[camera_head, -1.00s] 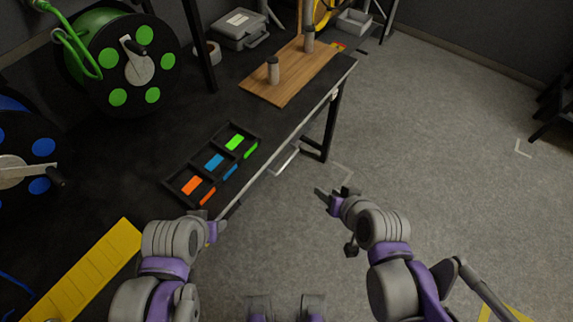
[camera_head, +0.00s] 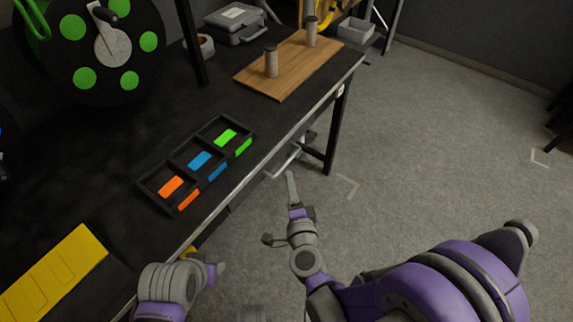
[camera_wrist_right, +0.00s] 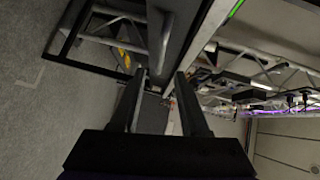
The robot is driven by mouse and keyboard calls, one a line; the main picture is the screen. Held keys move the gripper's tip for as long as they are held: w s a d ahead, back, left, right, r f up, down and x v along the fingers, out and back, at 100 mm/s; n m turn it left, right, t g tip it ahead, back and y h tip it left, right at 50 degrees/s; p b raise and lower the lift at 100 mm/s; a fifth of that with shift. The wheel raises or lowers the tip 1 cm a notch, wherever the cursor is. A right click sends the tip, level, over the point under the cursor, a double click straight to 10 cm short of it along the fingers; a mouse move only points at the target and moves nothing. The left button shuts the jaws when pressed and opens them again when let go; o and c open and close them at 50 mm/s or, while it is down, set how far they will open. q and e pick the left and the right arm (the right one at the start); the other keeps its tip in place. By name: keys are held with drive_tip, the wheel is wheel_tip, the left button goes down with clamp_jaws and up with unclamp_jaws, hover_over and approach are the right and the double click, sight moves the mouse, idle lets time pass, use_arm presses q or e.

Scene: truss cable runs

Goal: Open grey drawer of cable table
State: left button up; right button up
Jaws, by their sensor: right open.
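The cable table (camera_head: 100,135) runs diagonally across the left of the head view. Below its front edge a pale bar handle (camera_head: 287,163) sticks out; the grey drawer's front is mostly hidden under the tabletop. My right gripper (camera_head: 297,192) is beside the table's front edge, just short of the handle, pointing toward it. In the right wrist view its two fingers (camera_wrist_right: 160,78) are apart with nothing between them. My left gripper (camera_head: 214,271) is near the front edge at the bottom of the head view; its jaw opening cannot be made out.
A black tray (camera_head: 150,189) with coloured pieces lies near the table's edge. A wooden board (camera_head: 290,72) with two grey cylinders is farther back. A table leg (camera_head: 335,130) stands just beyond the handle. Open floor (camera_head: 440,150) lies to the right.

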sight(286, 163)
drive_tip(key=x, duration=0.8)
drive_tip(key=shift+w, duration=0.15)
clamp_jaws()
idle(1.1)
